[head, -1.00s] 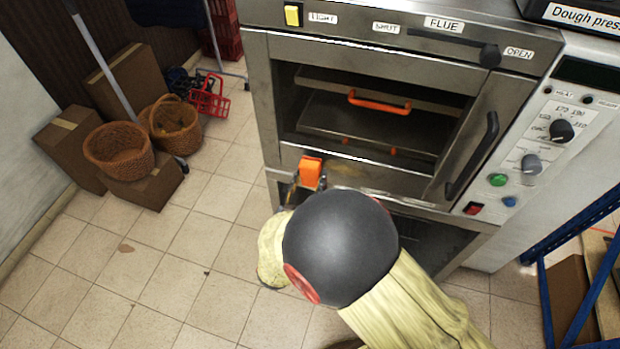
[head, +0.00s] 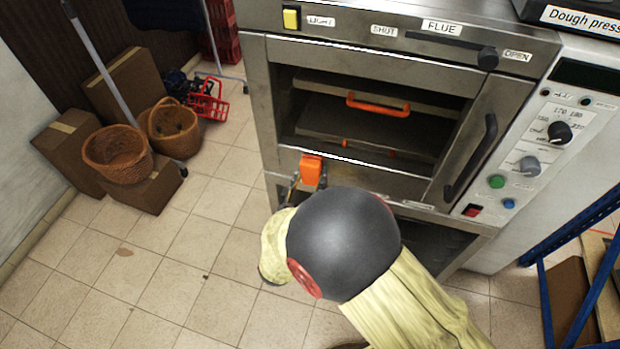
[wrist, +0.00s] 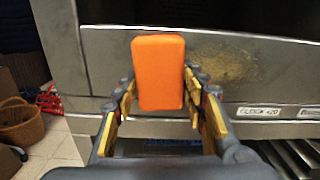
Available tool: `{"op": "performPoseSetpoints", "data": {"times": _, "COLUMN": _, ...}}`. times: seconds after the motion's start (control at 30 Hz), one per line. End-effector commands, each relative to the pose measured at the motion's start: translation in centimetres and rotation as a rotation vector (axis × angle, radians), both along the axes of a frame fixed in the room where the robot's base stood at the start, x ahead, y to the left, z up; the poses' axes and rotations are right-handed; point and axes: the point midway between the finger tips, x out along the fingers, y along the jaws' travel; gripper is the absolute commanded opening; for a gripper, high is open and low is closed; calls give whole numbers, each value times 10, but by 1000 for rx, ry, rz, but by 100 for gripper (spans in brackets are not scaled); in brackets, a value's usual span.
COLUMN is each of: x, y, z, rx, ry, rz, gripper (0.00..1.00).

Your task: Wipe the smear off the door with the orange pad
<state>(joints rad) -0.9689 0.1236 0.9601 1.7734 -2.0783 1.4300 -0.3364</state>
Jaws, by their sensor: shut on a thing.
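The orange pad (wrist: 158,75) is held upright between the fingers of my gripper (wrist: 160,100) in the wrist view. The pad (head: 311,169) also shows in the head view, in front of the lower left of the oven door. The steel oven door (head: 395,184) has a dark window. A brownish smear (wrist: 222,62) lies on the door's steel strip, just right of the pad in the wrist view. I cannot tell whether the pad touches the door.
The door handle (head: 472,157) is a dark bar at the door's right. Control knobs (head: 559,132) are on the panel farther right. Wicker baskets (head: 117,154) and boxes stand at the left. The tiled floor between them and the oven is clear.

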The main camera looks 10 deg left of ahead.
Motion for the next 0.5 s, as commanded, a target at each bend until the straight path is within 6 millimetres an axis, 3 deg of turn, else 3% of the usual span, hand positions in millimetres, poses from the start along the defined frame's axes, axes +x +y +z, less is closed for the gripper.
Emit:
{"op": "performPoseSetpoints", "data": {"times": 0.27, "x": 2, "y": -2, "z": 0, "rx": 0, "ry": 0, "rz": 0, "gripper": 22}}
{"op": "performPoseSetpoints", "data": {"times": 0.5, "x": 0, "y": -17, "z": 1, "rx": 0, "ry": 0, "rz": 0, "gripper": 22}}
